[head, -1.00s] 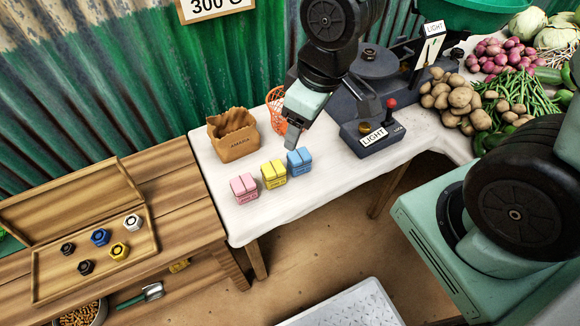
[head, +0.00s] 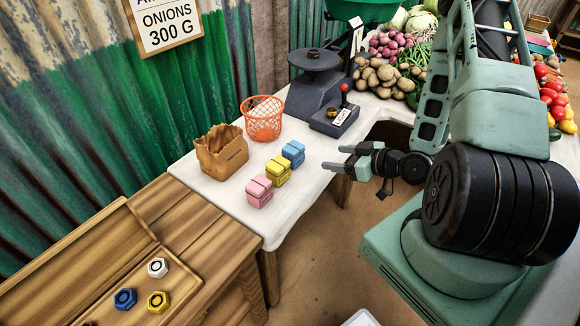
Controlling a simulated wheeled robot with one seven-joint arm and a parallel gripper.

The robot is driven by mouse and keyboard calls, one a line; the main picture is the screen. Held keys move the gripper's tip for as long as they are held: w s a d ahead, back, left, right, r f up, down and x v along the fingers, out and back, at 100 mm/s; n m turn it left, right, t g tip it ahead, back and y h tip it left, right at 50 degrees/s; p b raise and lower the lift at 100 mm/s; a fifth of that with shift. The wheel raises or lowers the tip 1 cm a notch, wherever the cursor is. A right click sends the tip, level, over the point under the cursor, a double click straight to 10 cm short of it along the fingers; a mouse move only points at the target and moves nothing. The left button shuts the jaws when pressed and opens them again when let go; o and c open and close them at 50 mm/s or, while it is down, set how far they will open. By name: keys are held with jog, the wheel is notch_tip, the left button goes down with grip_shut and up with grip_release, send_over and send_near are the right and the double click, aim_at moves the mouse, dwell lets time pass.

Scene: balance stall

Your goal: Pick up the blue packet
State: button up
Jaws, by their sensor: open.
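The blue packet (head: 294,153) stands on the white-covered table (head: 218,200), at the far right end of a short row of packets. The yellow packet (head: 278,171) is close beside it, and the pink packet (head: 259,192) is nearest the front left. My gripper (head: 336,162) is to the right of the blue packet, by the table's front edge. Its two fingers point left toward the packets and are spread apart with nothing between them. The blue packet is in full view and apart from the fingers.
A brown paper bag (head: 222,152) and an orange wire basket (head: 262,118) stand behind the packets. A dark scale (head: 318,80) with a red-knobbed box stands at the back. Vegetables (head: 385,75) lie beyond. A wooden bench (head: 190,235) holds a tray with coloured nuts at left.

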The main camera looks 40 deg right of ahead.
jog(key=b, duration=0.8)
send_near(300, 152)
jog(key=w+f, duration=0.2)
jog(key=w, duration=0.1)
jog(key=w+a, duration=0.1)
jog(key=w+f, duration=0.1)
jog(key=w, duration=0.1)
jog(key=shift+a, duration=0.4)
jog(key=shift+x, duration=2.9)
jog(key=shift+w+r, duration=0.1)
jog(key=shift+r, duration=0.1)
jog(key=c, duration=0.9)
